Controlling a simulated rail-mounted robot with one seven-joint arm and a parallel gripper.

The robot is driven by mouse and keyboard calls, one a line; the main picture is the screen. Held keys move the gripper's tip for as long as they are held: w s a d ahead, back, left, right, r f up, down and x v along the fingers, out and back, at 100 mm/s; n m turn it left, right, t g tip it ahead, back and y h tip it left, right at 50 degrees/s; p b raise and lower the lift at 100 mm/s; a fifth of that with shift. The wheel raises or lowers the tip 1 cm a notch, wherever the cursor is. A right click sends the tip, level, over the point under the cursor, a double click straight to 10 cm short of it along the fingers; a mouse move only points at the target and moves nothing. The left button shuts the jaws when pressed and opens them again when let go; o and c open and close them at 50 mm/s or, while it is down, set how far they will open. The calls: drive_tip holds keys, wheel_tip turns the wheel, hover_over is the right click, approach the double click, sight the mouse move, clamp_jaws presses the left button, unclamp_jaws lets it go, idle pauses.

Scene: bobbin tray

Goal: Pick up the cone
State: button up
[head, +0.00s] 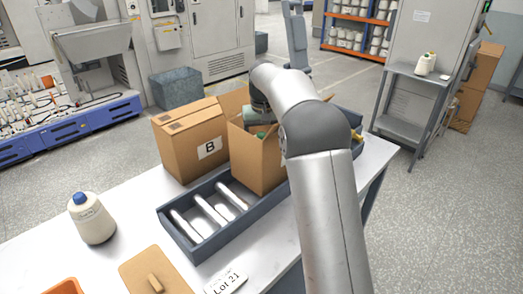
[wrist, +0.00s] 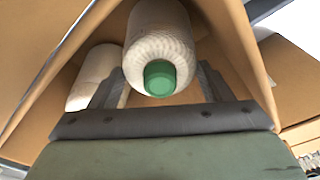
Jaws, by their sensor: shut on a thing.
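A white yarn cone (wrist: 160,35) with a green cap (wrist: 159,77) lies between the fingers of my gripper (wrist: 158,88) in the wrist view. My gripper is shut on this cone, inside or at the mouth of an open cardboard box (head: 258,167). A second white cone (wrist: 94,75) lies beside it to the left, inside the box. In the head view my arm hides most of the box opening; a small green spot (head: 260,135) shows there. Another cone (head: 92,222) with a blue cap stands upright on the table at the left.
A closed box marked B (head: 188,142) stands left of the open box. A brown lid (head: 153,273), a Lot 21 card (head: 226,282) and an orange bin (head: 65,287) are near the front edge.

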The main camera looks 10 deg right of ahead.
drive_tip(key=shift+r, duration=0.15)
wheel_tip(320, 180, up, 28)
drive_tip(key=p, duration=1.1)
drive_tip(key=s+a+b, duration=0.6)
drive_tip(key=s+a, duration=0.2)
drive_tip(key=a, duration=0.4)
drive_tip(key=shift+a, duration=0.15)
